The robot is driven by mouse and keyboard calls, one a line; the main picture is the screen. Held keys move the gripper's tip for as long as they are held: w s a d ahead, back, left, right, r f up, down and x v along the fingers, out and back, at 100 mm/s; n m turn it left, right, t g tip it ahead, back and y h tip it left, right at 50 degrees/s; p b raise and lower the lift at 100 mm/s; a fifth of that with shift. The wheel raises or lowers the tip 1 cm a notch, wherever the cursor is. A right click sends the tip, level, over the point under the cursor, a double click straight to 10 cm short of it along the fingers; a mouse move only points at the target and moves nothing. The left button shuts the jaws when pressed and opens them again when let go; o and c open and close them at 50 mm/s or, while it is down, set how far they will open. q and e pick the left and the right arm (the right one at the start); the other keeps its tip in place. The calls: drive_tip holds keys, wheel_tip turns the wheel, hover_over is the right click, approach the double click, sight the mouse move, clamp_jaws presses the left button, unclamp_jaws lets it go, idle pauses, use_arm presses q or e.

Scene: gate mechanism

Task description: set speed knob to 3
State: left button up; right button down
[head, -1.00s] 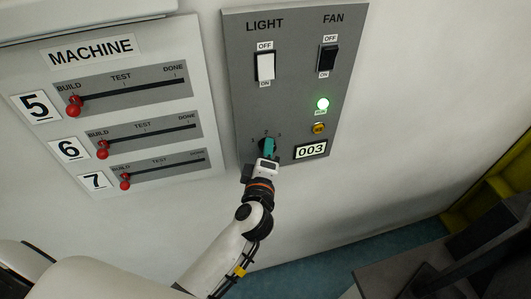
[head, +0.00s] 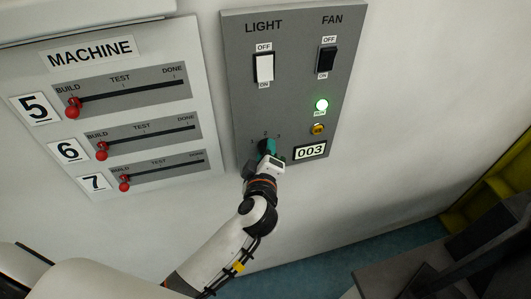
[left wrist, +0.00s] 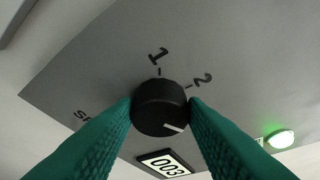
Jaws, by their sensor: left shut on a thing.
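The speed knob (left wrist: 158,103) is round and black, with a white pointer line on its face. In the left wrist view the line points to the lower right, past the printed 2 (left wrist: 201,82) and away from the 1 (left wrist: 158,56). The 3 is not visible there. In the head view the knob (head: 262,146) is partly covered by my left gripper (head: 269,148), low on the grey panel (head: 290,90). The gripper's teal fingers are shut on the knob, one on each side. My right gripper is not in view.
Above the knob are the LIGHT switch (head: 264,67), the FAN switch (head: 326,59) and a lit green lamp (head: 321,105). A yellow button (head: 318,129) and a display reading 003 (head: 310,151) are just right of the gripper. The machine panel (head: 150,60) with red-knobbed sliders is at left.

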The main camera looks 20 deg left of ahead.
use_arm(q)
drive_tip(key=o, duration=1)
drive_tip(key=shift+c, duration=0.2)
drive_tip(key=b+v, duration=0.3)
drive_tip(key=v, duration=0.9)
